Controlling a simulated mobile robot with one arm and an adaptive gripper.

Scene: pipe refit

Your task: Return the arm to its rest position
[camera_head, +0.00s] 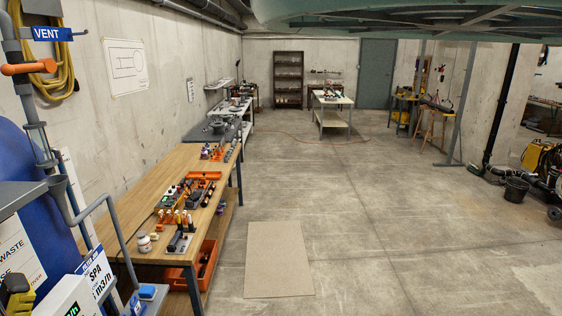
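My arm and my gripper do not show in the head view. The view looks down a long concrete workshop. A grey pipe (36,125) with an orange valve handle (28,68) and a blue VENT sign (52,34) stands at the left edge. A blue tank (25,170) is behind it, partly cut off by the frame. A bent grey pipe (118,228) rises in front of the workbench.
A wooden workbench (150,188) with tools runs along the left wall. An orange bin (203,268) sits below it. A flat beige mat (278,262) lies on the floor. A black bucket (516,189) stands at right. The middle floor is clear.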

